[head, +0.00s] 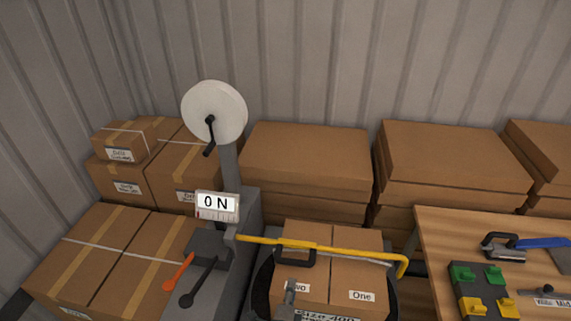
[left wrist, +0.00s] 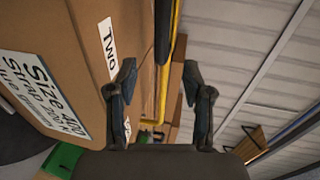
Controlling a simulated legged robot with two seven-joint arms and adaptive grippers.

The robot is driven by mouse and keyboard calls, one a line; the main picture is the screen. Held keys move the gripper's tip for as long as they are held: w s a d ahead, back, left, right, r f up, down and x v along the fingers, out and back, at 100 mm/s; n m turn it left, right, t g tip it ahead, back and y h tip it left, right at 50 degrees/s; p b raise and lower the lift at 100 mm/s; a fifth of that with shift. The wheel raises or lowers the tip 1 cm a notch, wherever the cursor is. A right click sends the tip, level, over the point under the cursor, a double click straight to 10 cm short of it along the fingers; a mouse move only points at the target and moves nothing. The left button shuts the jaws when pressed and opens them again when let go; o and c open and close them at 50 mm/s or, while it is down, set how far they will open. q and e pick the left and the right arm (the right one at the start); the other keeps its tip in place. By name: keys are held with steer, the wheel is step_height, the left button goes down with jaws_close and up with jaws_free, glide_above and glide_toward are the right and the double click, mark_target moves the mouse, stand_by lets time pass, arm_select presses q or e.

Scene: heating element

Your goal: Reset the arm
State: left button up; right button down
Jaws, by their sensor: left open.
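A yellow arm (head: 350,253) with a black handle (head: 311,257) reaches right from the grey strapping machine (head: 240,210), across the top of a cardboard box (head: 338,274) labelled "Two" and "One". My left gripper (head: 290,287) is at the box's near side, in front of the handle. In the left wrist view my left gripper (left wrist: 160,78) is open and empty, with the box (left wrist: 60,45) to the left. The yellow arm (left wrist: 173,60) and the dark handle (left wrist: 163,30) show beyond and between its fingers. My right gripper is not in view.
The machine's display (head: 217,205) reads 0 N. An orange lever (head: 178,272) and a black lever (head: 197,283) stick out below it. Stacked boxes (head: 305,155) stand behind. A wooden table (head: 440,235) on the right holds a green and yellow fixture (head: 480,287) and tools.

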arm_select(q)
steer(key=s+a+f+n+g+y, duration=0.2)
steer(key=s+a+f+n+g, duration=0.15)
steer(key=s+a+n, duration=0.35)
steer(key=s+a+f+n+g+y, duration=0.25)
steer(key=a+f+n, duration=0.25)
steer(key=a, duration=0.4)
steer(key=s+a+f+n+g, duration=0.1)
steer(key=s+a+n+g, duration=0.25)
steer(key=s, duration=0.45)
steer(key=s+a+f+n+g, duration=0.1)
steer(key=s+a+n+g, duration=0.2)
steer(key=s+a, duration=0.35)
step_height(320, 180, down, 25)
steer(key=s+d, duration=0.2)
steer(key=s, duration=0.1)
steer(key=s+a+f+g, duration=0.2)
steer(key=s+a+f, duration=0.1)
steer(key=s+f, duration=1.4)
steer(key=shift+s+a+f+h, duration=0.15)
steer(key=shift+s+f+h, duration=0.2)
steer(key=shift+s, duration=0.25)
steer(key=shift+m, duration=0.25)
